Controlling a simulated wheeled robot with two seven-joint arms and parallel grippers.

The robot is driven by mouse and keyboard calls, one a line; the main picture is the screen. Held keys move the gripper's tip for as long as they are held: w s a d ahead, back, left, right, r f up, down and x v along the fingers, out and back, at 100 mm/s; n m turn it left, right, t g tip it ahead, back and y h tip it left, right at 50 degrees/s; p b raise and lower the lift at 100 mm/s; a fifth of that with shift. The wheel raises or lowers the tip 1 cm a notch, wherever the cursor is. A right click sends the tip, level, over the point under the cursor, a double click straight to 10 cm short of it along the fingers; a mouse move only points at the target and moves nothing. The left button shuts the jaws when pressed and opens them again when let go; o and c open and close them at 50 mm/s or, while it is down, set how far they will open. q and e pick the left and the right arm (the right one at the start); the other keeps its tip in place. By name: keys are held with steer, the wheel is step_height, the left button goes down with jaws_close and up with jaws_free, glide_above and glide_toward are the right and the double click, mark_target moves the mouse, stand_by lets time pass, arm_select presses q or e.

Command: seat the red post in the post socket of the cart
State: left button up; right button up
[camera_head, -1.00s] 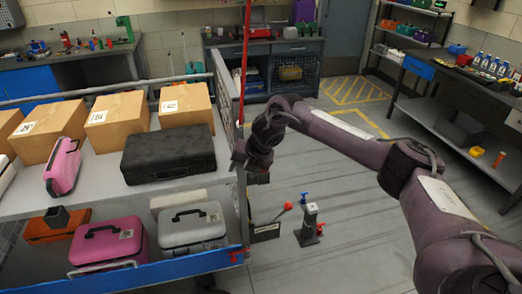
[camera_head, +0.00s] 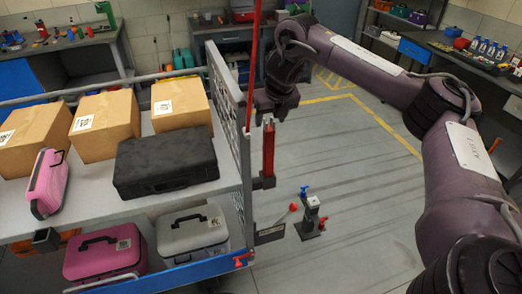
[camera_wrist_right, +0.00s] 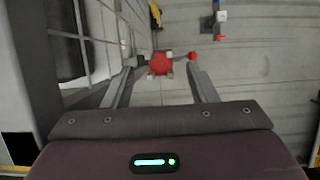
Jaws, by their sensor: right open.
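The red post (camera_head: 268,148) stands upright at the right end of the cart (camera_head: 200,262). Its lower end meets a dark bracket, the post socket (camera_head: 264,183); how deep it sits I cannot tell. My right gripper (camera_head: 277,112) is open just above the post's top, pointing down. In the right wrist view the red end of the post (camera_wrist_right: 161,63) shows between the spread fingers of the right gripper (camera_wrist_right: 160,68), with a gap on each side. My left gripper is not in view.
A tall thin red pole (camera_head: 254,60) rises by the cart's mesh end panel (camera_head: 230,110). Boxes and cases fill the cart's shelves. A lever with a red ball (camera_head: 293,207) and a small stand (camera_head: 311,215) are beside the cart.

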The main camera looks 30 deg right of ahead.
mark_target(269, 128)
steer(key=shift+w+d+f, duration=0.1)
steer(key=shift+w+f, duration=0.1)
steer(key=shift+f, duration=0.05)
steer(key=shift+f+b, duration=0.4)
steer(key=shift+b, duration=0.05)
step_height(269, 128, down, 2)
steer(key=shift+w+f+b, duration=0.15)
steer(key=shift+f+b, duration=0.1)
steer(key=shift+b, duration=0.4)
steer(key=p+x, duration=0.2)
steer(key=x, duration=0.1)
steer(key=shift+w, duration=0.15)
steer(key=shift+f, duration=0.2)
steer(key=c, duration=1.1)
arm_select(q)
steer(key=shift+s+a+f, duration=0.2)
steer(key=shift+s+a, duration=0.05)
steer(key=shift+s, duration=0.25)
arm_select(e)
jaws_close()
steer(key=shift+r, duration=0.1)
